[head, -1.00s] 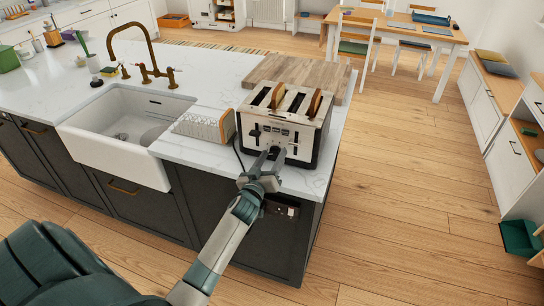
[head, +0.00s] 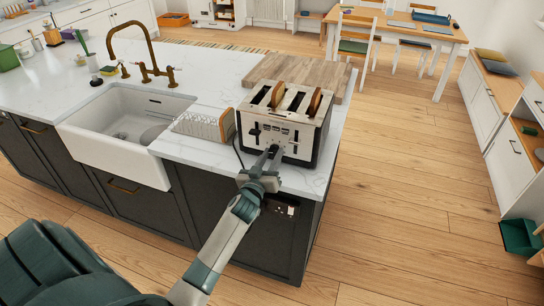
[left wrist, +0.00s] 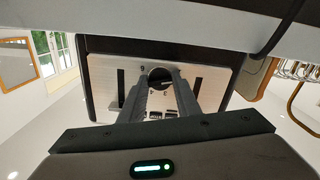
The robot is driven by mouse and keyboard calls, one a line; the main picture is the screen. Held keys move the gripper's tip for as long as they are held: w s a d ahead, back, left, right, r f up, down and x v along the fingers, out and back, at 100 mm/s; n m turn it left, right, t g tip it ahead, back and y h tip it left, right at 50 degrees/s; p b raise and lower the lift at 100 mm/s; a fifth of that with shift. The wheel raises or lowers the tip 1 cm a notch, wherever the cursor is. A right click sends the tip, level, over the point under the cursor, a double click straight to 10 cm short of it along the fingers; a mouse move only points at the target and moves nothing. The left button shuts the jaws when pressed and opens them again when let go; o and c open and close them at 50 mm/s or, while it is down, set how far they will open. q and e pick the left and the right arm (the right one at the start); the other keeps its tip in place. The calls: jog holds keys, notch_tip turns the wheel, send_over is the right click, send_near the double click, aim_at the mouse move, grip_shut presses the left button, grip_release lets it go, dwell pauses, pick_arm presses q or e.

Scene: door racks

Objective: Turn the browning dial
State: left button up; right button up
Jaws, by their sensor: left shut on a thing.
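The toaster (head: 284,118) is a silver and black box near the front right corner of the island, with brown slices in two of its slots. Its dark round browning dial (left wrist: 160,76) is low on the front panel, with numbers around it in the left wrist view. My left gripper (head: 273,149) reaches up to the front of the toaster. In the left wrist view its two fingers (left wrist: 160,92) are on either side of the dial, shut on it. In the head view the fingers hide most of the dial. My right gripper is not in view.
A white rack (head: 203,126) stands just left of the toaster, and a wooden board (head: 312,76) lies behind it. The sink (head: 125,130) and brass tap (head: 140,45) are further left. A dark cord runs beside the toaster.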

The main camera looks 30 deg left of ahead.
pick_arm(q)
jog(key=m, duration=0.9)
jog(key=shift+m+b, duration=0.3)
jog(key=m, duration=0.4)
jog(key=shift+a+m, duration=0.1)
jog(key=shift+m, duration=0.2)
jog(key=m, duration=0.4)
jog(key=shift+m, duration=0.3)
jog(key=m, duration=0.4)
jog(key=shift+r, duration=0.1)
jog(key=m+p, duration=0.1)
jog(key=m, duration=0.3)
jog(key=m+p, duration=0.1)
jog(key=m, duration=0.2)
jog(key=shift+m, duration=0.4)
jog(key=shift+m+p, duration=0.5)
jog(key=shift+m, duration=1.3)
